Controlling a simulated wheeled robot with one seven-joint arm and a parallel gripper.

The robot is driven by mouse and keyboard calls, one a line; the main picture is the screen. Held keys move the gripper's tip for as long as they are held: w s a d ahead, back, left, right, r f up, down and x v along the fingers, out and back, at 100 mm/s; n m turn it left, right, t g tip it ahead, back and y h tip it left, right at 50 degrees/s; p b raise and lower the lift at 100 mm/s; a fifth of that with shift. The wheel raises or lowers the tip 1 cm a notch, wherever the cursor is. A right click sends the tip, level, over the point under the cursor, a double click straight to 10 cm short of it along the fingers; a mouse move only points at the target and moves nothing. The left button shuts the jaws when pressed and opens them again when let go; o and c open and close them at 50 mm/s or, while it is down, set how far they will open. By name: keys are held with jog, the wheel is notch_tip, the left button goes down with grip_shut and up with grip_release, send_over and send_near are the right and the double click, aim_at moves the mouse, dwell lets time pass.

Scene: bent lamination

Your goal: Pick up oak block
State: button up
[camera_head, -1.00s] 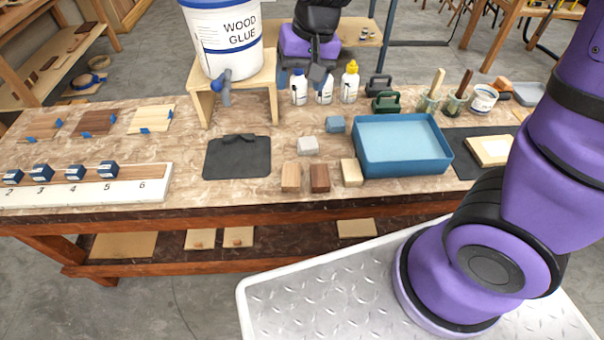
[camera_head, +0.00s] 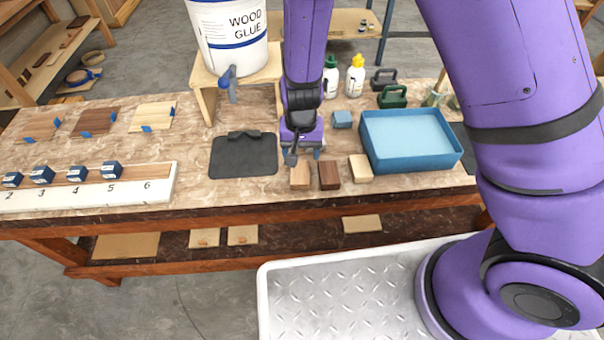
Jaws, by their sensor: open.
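Three small wooden blocks stand in a row near the front edge of the workbench. The left one is tan-brown, most likely the oak block (camera_head: 300,175). Beside it are a dark brown block (camera_head: 329,175) and a pale block (camera_head: 360,168). My gripper (camera_head: 304,155) points down just behind the tan block, close to it in the picture. It is open, and I see nothing held in it. Its height above the bench and any contact with the block cannot be told. The light grey block behind the row is hidden by my gripper.
A blue tray (camera_head: 410,165) stands right of the blocks, with a small blue block (camera_head: 342,119) left of it. A dark mat (camera_head: 230,157) lies to the left. A glue bucket (camera_head: 229,35) on a wooden stand (camera_head: 203,98) rises behind the mat.

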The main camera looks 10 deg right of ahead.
aim_at(300, 172)
jog(key=shift+s+a+f, duration=0.1)
jog(key=shift+s+f, duration=0.05)
jog(key=shift+f, duration=2)
jog(key=shift+s+a+f, duration=0.1)
jog(key=shift+f, duration=2)
jog(key=c, duration=0.7)
